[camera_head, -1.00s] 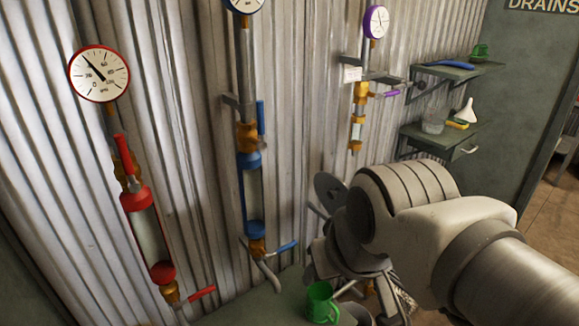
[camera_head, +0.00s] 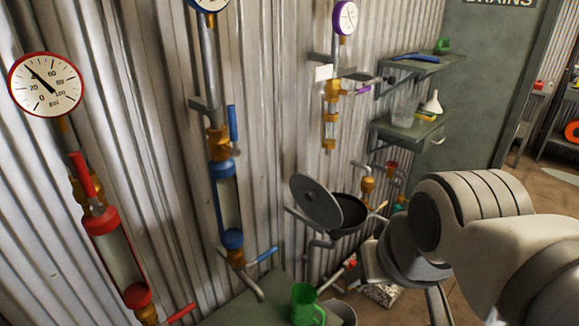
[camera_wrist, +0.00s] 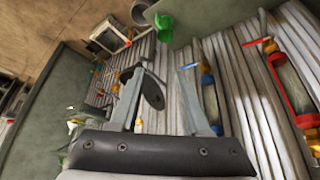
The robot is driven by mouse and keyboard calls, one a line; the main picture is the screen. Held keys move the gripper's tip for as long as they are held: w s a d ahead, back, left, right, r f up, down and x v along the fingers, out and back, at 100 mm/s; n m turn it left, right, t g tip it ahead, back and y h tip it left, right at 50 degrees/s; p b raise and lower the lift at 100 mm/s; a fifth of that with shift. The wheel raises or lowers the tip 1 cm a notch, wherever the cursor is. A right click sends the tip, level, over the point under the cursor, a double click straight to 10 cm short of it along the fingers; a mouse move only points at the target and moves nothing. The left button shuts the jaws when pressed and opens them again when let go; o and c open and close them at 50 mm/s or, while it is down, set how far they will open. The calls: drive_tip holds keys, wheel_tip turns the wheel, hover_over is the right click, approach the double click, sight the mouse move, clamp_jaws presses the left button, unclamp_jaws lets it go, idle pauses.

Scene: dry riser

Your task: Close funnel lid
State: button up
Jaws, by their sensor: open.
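The funnel lid (camera_head: 316,203) is a dark grey round disc. It stands open and steeply tilted at the left rim of the dark funnel (camera_head: 350,217), whose mouth is uncovered in the head view. In the wrist view the lid (camera_wrist: 153,93) shows as a dark oval between my fingers, beyond them. My gripper (camera_wrist: 160,70) is open with nothing between its fingertips; I see no contact with the lid. In the head view my arm is to the right of the funnel, and the fingers are not clearly visible.
A green mug (camera_head: 307,304) stands on the low surface below the funnel. Red (camera_head: 115,255) and blue (camera_head: 229,200) valve columns line the corrugated wall at the left. Shelves (camera_head: 408,133) project from the wall behind.

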drive_tip(key=shift+w+d+f, duration=0.1)
drive_tip(key=shift+w+f, duration=0.05)
drive_tip(key=shift+f, duration=0.15)
drive_tip(key=c, duration=0.5)
drive_tip(key=w+d+f+n+g+h+b, duration=0.1)
drive_tip(key=w+f+n, duration=0.1)
drive_tip(key=w+d+f+n+g+h+b, duration=0.1)
drive_tip(key=w+f+n+b, duration=0.1)
drive_tip(key=w+f, duration=0.1)
drive_tip(key=w+d+f+n+g+h+b, duration=0.1)
drive_tip(key=w+f+n+h+b, duration=0.1)
drive_tip(key=f, duration=0.1)
drive_tip(key=shift+w+d+g, duration=0.25)
drive_tip(key=shift+g, duration=0.15)
clamp_jaws()
drive_tip(key=n+t+h+b, duration=1)
drive_tip(key=n+t+h, duration=0.15)
drive_tip(key=n, duration=0.85)
approach(308, 197)
drive_tip(key=b+x, duration=0.3)
drive_tip(key=x, duration=0.3)
drive_tip(key=shift+w+d, duration=0.2)
drive_tip(key=shift+d, duration=0.15)
